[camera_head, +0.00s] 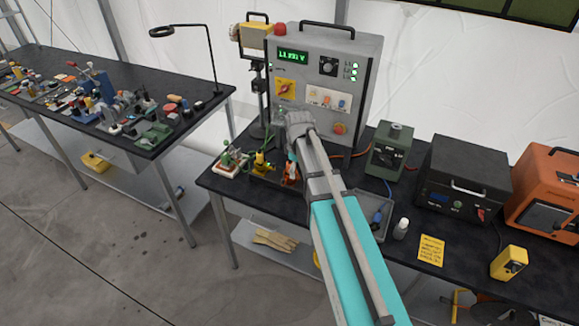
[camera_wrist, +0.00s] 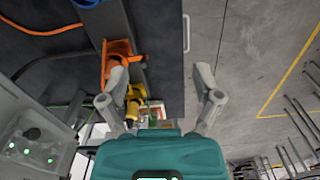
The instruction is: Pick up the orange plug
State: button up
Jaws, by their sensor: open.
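In the head view the fingers are mostly hidden by the arm.
The grey panel (camera_head: 322,75) rises close behind. A grey tray (camera_head: 371,238) with a blue connector lies right of my arm. An orange cable (camera_wrist: 40,31) runs nearby.

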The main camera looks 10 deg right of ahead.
aim_at(290, 163)
jog(key=w+r+n, duration=0.1)
jog(key=w+n, duration=0.1)
jog(key=w, duration=0.2)
jog(key=w+r+n+p, duration=0.1)
jog(key=w+n, duration=0.2)
jog(key=w, duration=0.2)
jog(key=w+r+n+p, duration=0.1)
jog(key=w+n, duration=0.2)
jog(key=w, duration=0.1)
jog(key=shift+w+d, duration=0.1)
jog(key=shift+w, duration=0.1)
jog(key=shift+f, duration=0.2)
notch_tip(290, 163, down, 8)
jog(key=b, duration=0.8)
jog(key=shift+f, duration=0.1)
jog(key=shift+f, duration=0.1)
jog(key=shift+s+f+b, duration=0.15)
jog(key=shift+f+b, duration=1.15)
jog(key=shift+b, duration=0.05)
jog(key=shift+s+f+b, duration=0.1)
jog(key=shift+f+b, duration=1.15)
jog(key=shift+b, duration=0.1)
grip_shut()
